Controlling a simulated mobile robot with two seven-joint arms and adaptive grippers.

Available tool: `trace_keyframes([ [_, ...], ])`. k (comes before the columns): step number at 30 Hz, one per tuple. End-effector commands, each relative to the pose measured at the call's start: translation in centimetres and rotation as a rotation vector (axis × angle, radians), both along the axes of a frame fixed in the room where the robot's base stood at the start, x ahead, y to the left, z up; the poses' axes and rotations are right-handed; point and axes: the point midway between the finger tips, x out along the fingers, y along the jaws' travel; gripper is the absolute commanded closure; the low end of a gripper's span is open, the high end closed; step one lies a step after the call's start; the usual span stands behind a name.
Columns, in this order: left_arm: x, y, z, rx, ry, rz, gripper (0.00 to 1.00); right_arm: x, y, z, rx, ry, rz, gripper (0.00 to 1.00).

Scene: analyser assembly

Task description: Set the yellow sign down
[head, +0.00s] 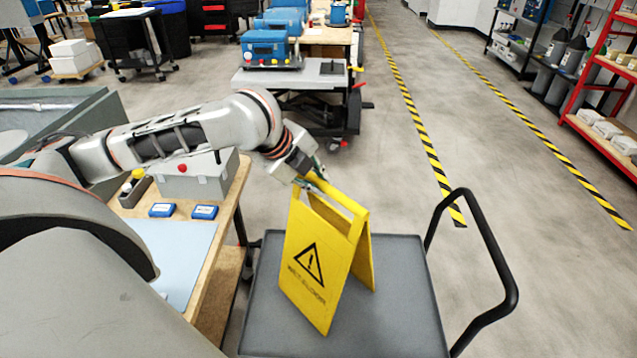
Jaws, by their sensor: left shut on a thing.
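The yellow sign (318,262) is a folding A-frame floor sign with a warning triangle and dark lettering. It stands upright, its two panels spread, over the grey deck of a cart (404,318) in the head view. I cannot tell whether its lower edges touch the deck. My left gripper (312,178) is at the top of the sign, shut on its upper edge. The fingertips are partly hidden by the gripper body. My right gripper is not in view.
The cart's black handle (492,262) rises on the right. A workbench (212,262) with a grey box (190,178) and two small blue devices stands left of the cart. Open floor with yellow-black tape (420,135) lies beyond. A red shelf (600,70) stands far right.

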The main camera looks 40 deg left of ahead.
Motion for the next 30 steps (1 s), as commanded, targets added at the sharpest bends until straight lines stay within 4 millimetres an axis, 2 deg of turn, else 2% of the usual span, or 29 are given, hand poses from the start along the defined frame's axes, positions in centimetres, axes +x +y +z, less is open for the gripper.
trace_keyframes([
  [5,0.0,0.0,-0.1,0.000,-0.002,0.001,1.00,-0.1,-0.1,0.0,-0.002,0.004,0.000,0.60],
  [6,0.0,0.0,-0.2,0.001,0.000,0.001,0.79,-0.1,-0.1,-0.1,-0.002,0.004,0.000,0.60],
  [7,0.0,0.0,-0.2,0.001,0.000,0.001,0.71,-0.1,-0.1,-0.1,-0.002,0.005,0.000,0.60],
  [8,0.0,0.0,-0.2,0.001,0.001,0.001,0.70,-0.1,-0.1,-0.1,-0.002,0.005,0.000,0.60],
  [20,-0.1,0.0,0.2,0.001,-0.001,0.000,0.70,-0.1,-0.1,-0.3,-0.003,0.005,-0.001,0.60],
  [23,-0.7,0.3,1.2,0.002,-0.003,0.001,0.70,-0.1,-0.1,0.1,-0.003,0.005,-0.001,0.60],
  [30,-3.3,1.0,5.3,0.005,-0.004,0.002,0.70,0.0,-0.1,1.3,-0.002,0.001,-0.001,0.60],
])
